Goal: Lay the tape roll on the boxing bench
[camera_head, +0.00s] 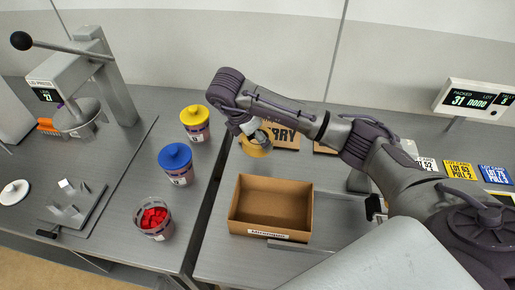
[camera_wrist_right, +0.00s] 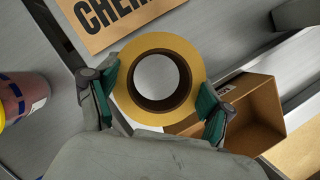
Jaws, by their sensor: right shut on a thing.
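The tape roll (camera_wrist_right: 190,60) is a yellow ring with a brown core. My right gripper (camera_wrist_right: 160,100) is shut on it, with green finger pads on both sides of its rim. In the head view the tape roll (camera_head: 257,143) hangs at the end of my right arm, above the bench behind the open box. The boxing bench (camera_head: 222,243) is the grey metal surface in the middle and right. My left gripper is not in view.
An open cardboard box (camera_head: 270,205) stands on the boxing bench, with a flat "CHERRY" carton (camera_head: 287,138) behind it. Yellow-lidded (camera_head: 195,122) and blue-lidded (camera_head: 176,163) jars and a cup of red pieces (camera_head: 153,218) stand left. Lot cards (camera_head: 458,170) lie right.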

